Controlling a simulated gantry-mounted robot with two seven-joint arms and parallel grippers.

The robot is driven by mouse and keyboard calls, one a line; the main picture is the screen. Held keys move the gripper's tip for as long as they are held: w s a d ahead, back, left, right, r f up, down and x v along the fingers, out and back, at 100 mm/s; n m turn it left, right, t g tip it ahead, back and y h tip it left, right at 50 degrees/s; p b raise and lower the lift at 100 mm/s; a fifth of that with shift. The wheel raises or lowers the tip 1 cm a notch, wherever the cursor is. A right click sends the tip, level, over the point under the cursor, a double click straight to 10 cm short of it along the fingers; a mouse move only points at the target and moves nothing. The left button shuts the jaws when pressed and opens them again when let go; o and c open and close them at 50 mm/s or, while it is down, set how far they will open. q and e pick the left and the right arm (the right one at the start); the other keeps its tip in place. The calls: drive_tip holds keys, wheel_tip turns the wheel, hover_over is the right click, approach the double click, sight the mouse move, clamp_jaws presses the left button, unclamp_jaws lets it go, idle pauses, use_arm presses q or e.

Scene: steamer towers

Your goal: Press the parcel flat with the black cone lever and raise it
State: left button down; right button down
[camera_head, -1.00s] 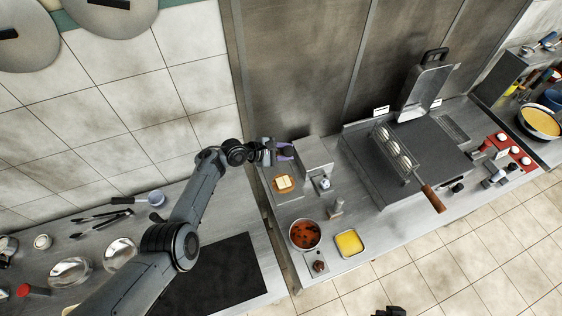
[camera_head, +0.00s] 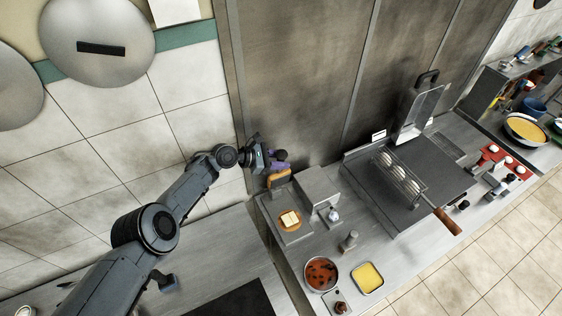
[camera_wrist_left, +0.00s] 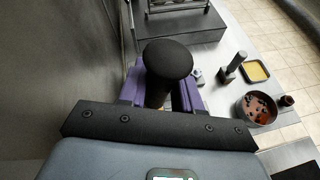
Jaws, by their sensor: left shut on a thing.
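The black cone lever (camera_wrist_left: 167,58) stands between the purple fingers of my left gripper (camera_head: 277,159), which is shut on it. In the left wrist view its round black top hides much of what lies beyond. An orange-brown plate (camera_head: 278,178) shows tilted up just below the gripper in the head view. The pale yellow parcel (camera_head: 290,217) lies on a round brown surface on the metal base in front of it, uncovered and apart from the plate. My right gripper is not in view.
A grey metal box (camera_head: 318,187) stands right of the parcel. A pot of red sauce (camera_head: 321,273), a yellow tray (camera_head: 367,278) and a small grey shaker (camera_head: 348,241) stand nearer the front. The griddle (camera_head: 405,195) is farther right. The wall is close behind the gripper.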

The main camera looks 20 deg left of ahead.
use_arm(q)
drive_tip(key=shift+a+f, duration=0.15)
drive_tip(key=shift+a, duration=0.05)
drive_tip(key=c, duration=1.2)
unclamp_jaws()
drive_tip(key=o, duration=0.3)
drive_tip(key=shift+w, duration=0.2)
drive_tip(key=shift+o, duration=0.2)
drive_tip(key=shift+s+a+r+p, duration=0.2)
drive_tip(key=shift+r+p, duration=0.2)
drive_tip(key=shift+p, duration=0.1)
drive_tip(key=p+v, duration=0.7)
drive_tip(key=v, duration=0.3)
drive_tip(key=shift+f, duration=0.15)
